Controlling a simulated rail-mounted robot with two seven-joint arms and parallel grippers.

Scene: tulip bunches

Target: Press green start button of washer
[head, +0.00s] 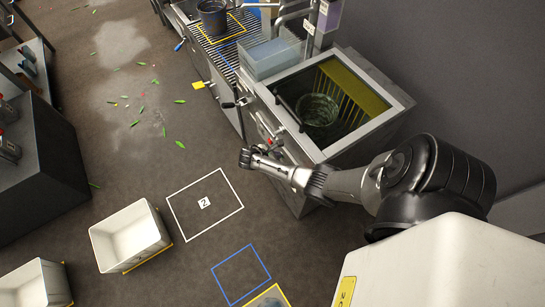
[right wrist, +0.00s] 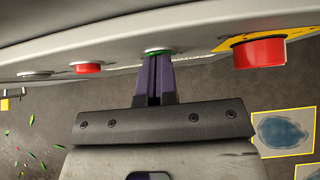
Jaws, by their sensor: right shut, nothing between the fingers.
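The washer (head: 388,132) is a steel cabinet with an open or see-through top, a dark interior and a yellow-green slatted part inside. My right gripper (head: 247,157) is at its front face in the head view. In the right wrist view the right gripper (right wrist: 155,62) is shut and empty, its purple fingers together. The fingertips are at the green button (right wrist: 158,53), touching or very near it; they hide most of it, and only a thin green edge shows. I cannot tell whether the button is pushed in. My left gripper is not in view.
On the same panel are a red button (right wrist: 88,69), a larger red button (right wrist: 260,53) on a yellow plate, and a dark button (right wrist: 34,74). White bins (head: 130,237) stand on the floor at lower left. Leaves litter the floor.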

